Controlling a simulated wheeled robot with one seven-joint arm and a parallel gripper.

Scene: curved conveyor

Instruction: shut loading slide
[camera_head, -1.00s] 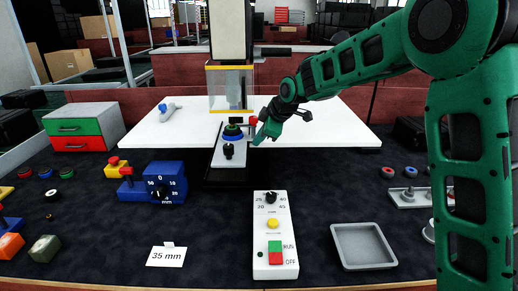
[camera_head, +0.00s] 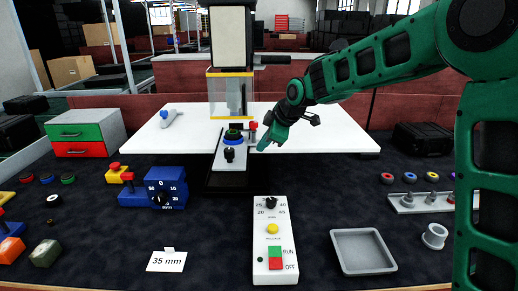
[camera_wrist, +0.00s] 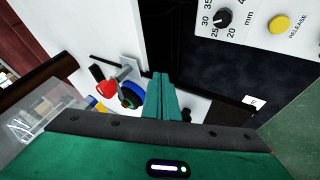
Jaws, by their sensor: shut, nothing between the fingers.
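The loading slide (camera_head: 236,165) is a pale narrow plate with a black knob (camera_head: 229,154) near its front end. It sticks out toward me from under the press (camera_head: 231,60), over a dark base. A blue ring and a green and black part (camera_head: 233,134) sit on it behind the knob. A red-topped post (camera_head: 253,127) stands at its right. My gripper (camera_head: 264,147) is shut and empty just right of the slide, apart from the knob as far as I can tell. In the wrist view its green fingers (camera_wrist: 164,96) are together, beside the coloured part (camera_wrist: 131,95).
A clear guard with yellow edges (camera_head: 231,96) hangs above the slide. The white control panel (camera_head: 273,225) stands in front, with a blue dial unit (camera_head: 166,187) at left and a grey tray (camera_head: 363,252) at right. The white tabletop (camera_head: 320,120) right of the press is mostly clear.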

